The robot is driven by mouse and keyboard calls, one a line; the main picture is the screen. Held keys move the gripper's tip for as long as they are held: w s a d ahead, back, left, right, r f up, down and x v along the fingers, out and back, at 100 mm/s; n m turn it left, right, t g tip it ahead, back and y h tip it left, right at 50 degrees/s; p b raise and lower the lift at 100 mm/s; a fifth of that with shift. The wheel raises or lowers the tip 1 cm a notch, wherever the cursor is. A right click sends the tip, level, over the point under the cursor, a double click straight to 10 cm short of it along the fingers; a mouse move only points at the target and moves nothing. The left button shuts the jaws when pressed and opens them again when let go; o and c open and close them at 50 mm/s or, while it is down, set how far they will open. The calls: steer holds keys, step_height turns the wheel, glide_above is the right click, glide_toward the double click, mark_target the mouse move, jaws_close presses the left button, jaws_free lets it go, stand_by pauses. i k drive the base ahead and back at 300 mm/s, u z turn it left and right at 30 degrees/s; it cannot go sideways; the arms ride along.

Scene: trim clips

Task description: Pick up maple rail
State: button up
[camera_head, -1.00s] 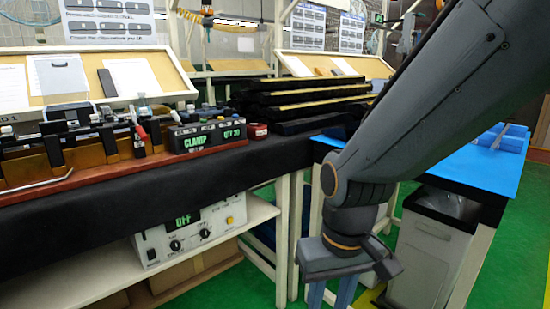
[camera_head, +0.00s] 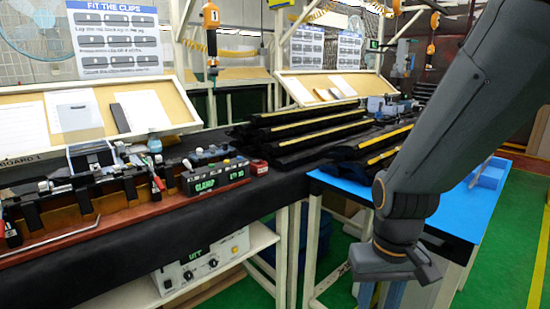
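Dark rails with pale yellow-tan strips along them lie in a stack (camera_head: 305,128) on the black-covered bench. More such rails (camera_head: 385,145) lie to the right of it. I cannot tell which piece, if any, is the maple rail. My gripper (camera_head: 379,296) hangs at the lower right, pointing down, in front of the blue-topped table and apart from the rails. Its two fingers are spread with nothing seen between them. The fingertips are cut off by the bottom edge of the picture.
A reddish-brown clamp fixture (camera_head: 85,228) with a display box (camera_head: 215,176) fills the bench's left part. A blue-topped table (camera_head: 455,215) stands at right, its top mostly bare. Slanted boards (camera_head: 180,108) rise behind the bench. Green floor (camera_head: 515,230) is open at right.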

mark_target(46, 194)
steer(key=u, duration=1.6)
steer(key=k, duration=0.5)
steer(key=u, duration=0.65)
steer(key=i, duration=1.4)
steer(key=z, duration=0.35)
